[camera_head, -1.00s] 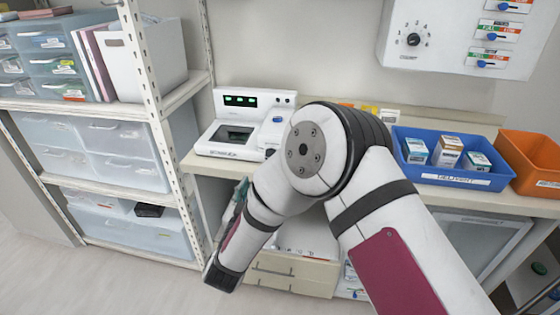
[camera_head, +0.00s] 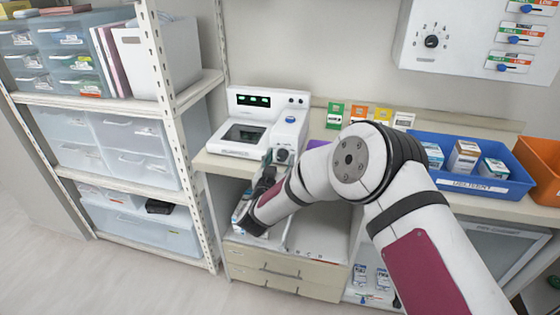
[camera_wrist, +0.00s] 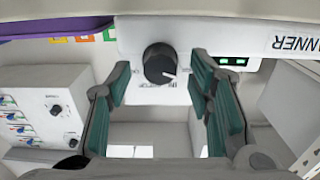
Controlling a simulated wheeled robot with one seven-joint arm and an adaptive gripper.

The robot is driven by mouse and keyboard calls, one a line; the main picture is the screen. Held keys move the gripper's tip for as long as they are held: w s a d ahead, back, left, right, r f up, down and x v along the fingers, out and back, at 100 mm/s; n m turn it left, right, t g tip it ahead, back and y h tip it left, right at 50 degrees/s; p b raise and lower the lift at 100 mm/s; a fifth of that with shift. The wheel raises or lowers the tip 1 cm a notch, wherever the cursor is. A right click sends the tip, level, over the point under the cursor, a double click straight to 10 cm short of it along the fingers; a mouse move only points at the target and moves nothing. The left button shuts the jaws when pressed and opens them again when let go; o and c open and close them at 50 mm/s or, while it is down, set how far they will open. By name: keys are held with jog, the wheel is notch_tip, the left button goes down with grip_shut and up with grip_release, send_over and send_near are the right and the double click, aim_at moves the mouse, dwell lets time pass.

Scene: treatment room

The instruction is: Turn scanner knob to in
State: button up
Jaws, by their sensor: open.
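The white scanner (camera_head: 240,150) stands on the counter with a lit green display. Its dark round knob (camera_wrist: 159,63) is on the front panel, with a white pointer mark toward the right in the wrist view. It also shows in the head view (camera_head: 283,156). Small lettering near the knob is too small to read surely. The fingers look apart from the knob, and I cannot tell the remaining distance. The space between them is empty.
A blue bin (camera_head: 482,193) with boxes and an orange bin (camera_head: 540,165) stand on the counter's right. Colored cards (camera_head: 358,117) stand behind my arm. A wall panel (camera_head: 475,40) has another dial and sliders. A shelf rack (camera_head: 170,135) stands left of the scanner.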

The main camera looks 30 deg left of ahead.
grip_shut()
jog(key=shift+m, duration=0.3)
jog(key=m, duration=0.4)
jog(key=shift+w+d, duration=0.1)
jog(key=shift+f+m+b, duration=0.1)
jog(key=shift+m+b, duration=0.2)
jog(key=shift+m, duration=1.7)
grip_release()
